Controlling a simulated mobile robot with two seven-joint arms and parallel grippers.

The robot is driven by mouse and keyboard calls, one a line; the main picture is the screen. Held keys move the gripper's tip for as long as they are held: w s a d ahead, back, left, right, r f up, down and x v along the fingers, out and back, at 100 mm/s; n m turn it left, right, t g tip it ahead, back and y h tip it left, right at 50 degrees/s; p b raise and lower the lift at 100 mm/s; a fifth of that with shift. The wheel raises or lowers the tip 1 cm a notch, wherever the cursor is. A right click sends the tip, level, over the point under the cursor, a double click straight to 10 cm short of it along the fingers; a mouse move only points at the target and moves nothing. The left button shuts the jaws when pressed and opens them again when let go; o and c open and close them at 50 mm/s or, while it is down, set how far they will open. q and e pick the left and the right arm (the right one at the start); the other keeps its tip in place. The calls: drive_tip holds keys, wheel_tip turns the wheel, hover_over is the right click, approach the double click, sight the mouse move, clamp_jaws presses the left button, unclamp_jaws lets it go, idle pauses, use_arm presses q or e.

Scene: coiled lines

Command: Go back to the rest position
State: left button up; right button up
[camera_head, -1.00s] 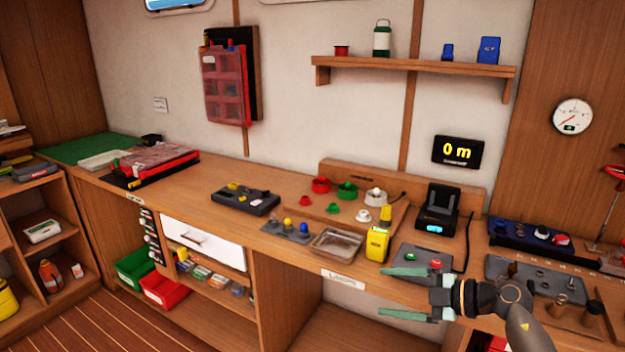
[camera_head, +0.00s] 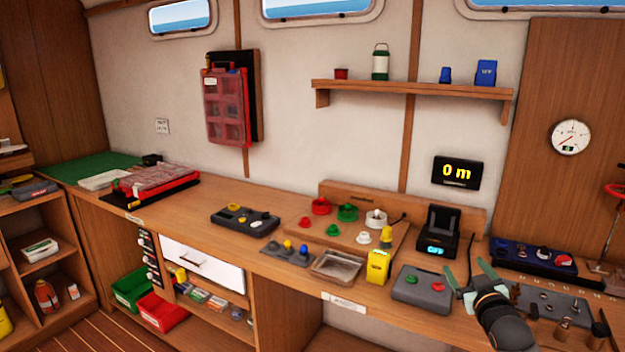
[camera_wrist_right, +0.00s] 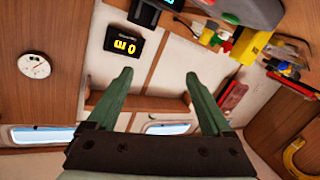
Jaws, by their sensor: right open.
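My right gripper (camera_head: 467,274) is in front of the right part of the workbench (camera_head: 215,200), by the grey box with a red and a green button (camera_head: 421,287). Its two green fingers are spread apart. In the right wrist view the right gripper (camera_wrist_right: 158,84) also shows open, with nothing between its fingers; the wall and shelf (camera_wrist_right: 150,102) lie beyond. My left gripper is in neither view.
A yellow device (camera_head: 378,267), a clear tray (camera_head: 337,264) and a black charger dock (camera_head: 438,233) stand left of the right gripper. A dark panel with knobs (camera_head: 533,257) is to its right. A wall shelf (camera_head: 415,88) hangs above.

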drive_tip(key=s+a+f+g+y, duration=0.1)
drive_tip(key=s+a+f+g, duration=0.1)
drive_tip(key=s+a+f, duration=0.6)
drive_tip(key=s+a+f+g+y, duration=0.15)
drive_tip(key=s+f, duration=0.45)
drive_tip(key=f, duration=0.6)
drive_tip(key=s+a+f+g, duration=0.1)
drive_tip(key=s+a+f, duration=0.1)
drive_tip(key=s, duration=0.6)
drive_tip(key=s+a+f+g+y, duration=0.1)
drive_tip(key=s+a+f, duration=0.2)
drive_tip(key=s, duration=0.5)
drive_tip(key=s+a+f+g, duration=0.2)
drive_tip(key=s+f, duration=0.3)
drive_tip(key=s, duration=0.4)
drive_tip(key=shift+a+y, duration=0.35)
drive_tip(key=shift+a, duration=0.2)
drive_tip(key=shift+f, duration=0.1)
